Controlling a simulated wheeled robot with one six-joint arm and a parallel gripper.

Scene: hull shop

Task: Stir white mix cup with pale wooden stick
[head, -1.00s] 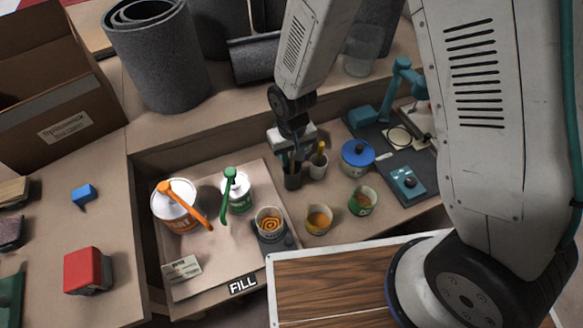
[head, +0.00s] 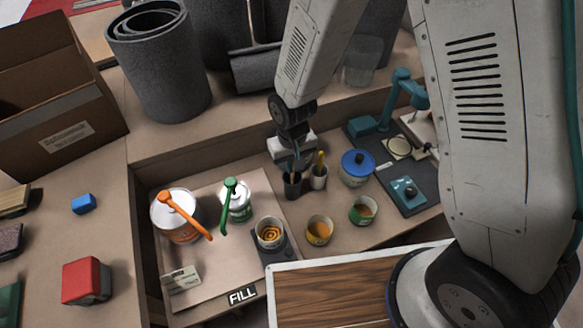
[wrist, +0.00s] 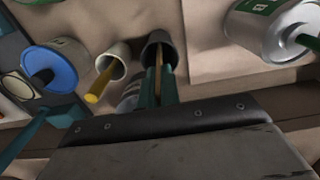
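The mix cup (head: 270,232) is pale with an orange swirl inside and stands on a small dark scale in the head view. A dark cup (head: 292,187) stands behind it to the right. The dark cup also shows in the wrist view (wrist: 160,42), with a thin pale wooden stick (wrist: 158,62) standing in it. My gripper (head: 294,168) points down at the dark cup's mouth. In the wrist view its teal fingers (wrist: 158,80) lie on either side of the stick. Whether they press on it cannot be told.
A white cup with a yellow-handled tool (head: 318,178) stands close right of the dark cup. A blue-lidded pot (head: 357,165) and two small cups, one yellow (head: 319,232) and one green (head: 363,210), are nearby. Cans with orange (head: 178,222) and green (head: 236,205) handles stand left.

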